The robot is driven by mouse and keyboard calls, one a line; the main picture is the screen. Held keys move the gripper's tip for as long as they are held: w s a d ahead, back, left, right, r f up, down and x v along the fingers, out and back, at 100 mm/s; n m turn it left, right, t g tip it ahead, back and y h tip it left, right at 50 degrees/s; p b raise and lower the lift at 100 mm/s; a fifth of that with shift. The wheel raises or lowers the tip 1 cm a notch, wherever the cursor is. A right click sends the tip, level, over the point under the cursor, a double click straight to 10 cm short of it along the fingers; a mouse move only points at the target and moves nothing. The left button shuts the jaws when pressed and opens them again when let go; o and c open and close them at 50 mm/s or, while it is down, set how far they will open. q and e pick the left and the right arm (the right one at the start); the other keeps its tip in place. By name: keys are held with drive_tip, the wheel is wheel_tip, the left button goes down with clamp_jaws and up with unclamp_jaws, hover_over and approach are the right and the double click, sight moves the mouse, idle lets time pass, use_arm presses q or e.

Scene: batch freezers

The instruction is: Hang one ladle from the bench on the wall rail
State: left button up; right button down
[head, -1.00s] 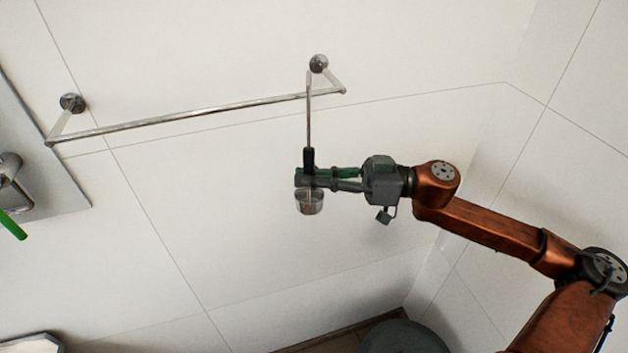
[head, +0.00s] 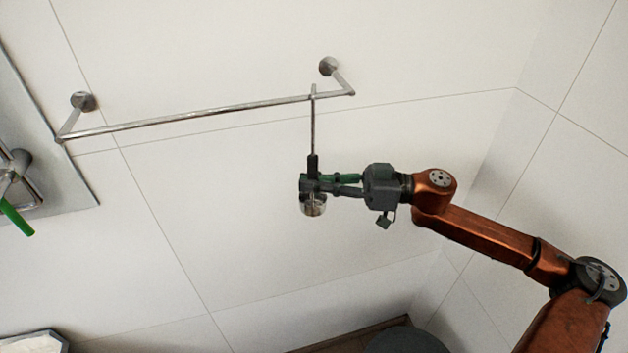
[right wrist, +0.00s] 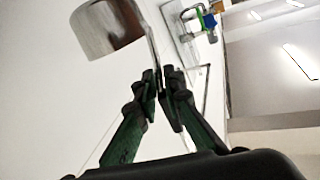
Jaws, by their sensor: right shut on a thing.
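In the right wrist view the shiny bowl (right wrist: 105,28) is at upper left and the fingers (right wrist: 160,80) close on the handle. My left gripper is out of view.
The rail stands off the white tiled wall on two round mounts. A metal panel with a green-handled fitting (head: 15,218) is at the left edge. A dark round object (head: 405,342) is at the bottom. The wall around the ladle is clear.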

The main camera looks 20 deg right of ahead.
drive_tip(key=c, duration=2)
unclamp_jaws()
drive_tip(key=shift+o, duration=0.2)
drive_tip(key=shift+s+d+f, duration=0.1)
drive_tip(key=shift+d, duration=0.4)
drive_tip(key=v, duration=1.1)
drive_tip(key=shift+s, duration=0.1)
